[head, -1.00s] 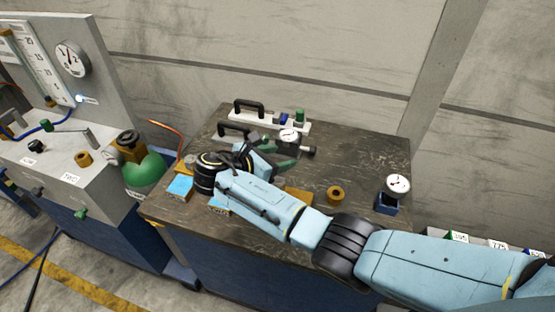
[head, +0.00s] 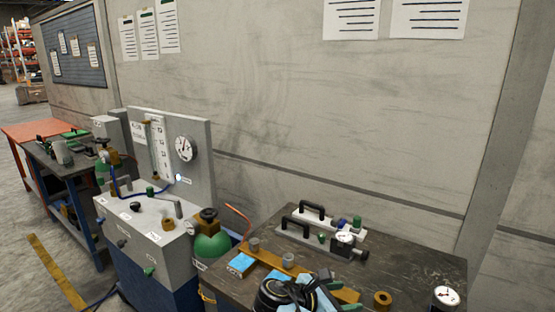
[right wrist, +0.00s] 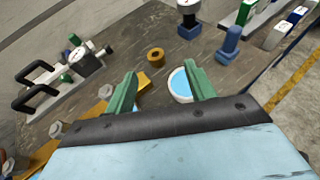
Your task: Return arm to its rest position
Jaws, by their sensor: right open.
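My right gripper (head: 334,294) shows at the bottom edge of the head view, over the front of the dark bench (head: 430,268). Its green fingers are apart in the right wrist view (right wrist: 163,76), with nothing held between them. A brass ring (right wrist: 156,57) lies on the bench beyond the fingertips. A white round dish with a blue inside (right wrist: 180,88) shows beside the right-hand finger; whether they touch cannot be told. Most of my right arm is below the head view. My left gripper is not in view.
Two fixtures with black handles (head: 312,211) and a small gauge (head: 345,239) stand at the back of the bench. A gauge on a stand (head: 446,297) is at right. A green tank (head: 212,246) stands left.

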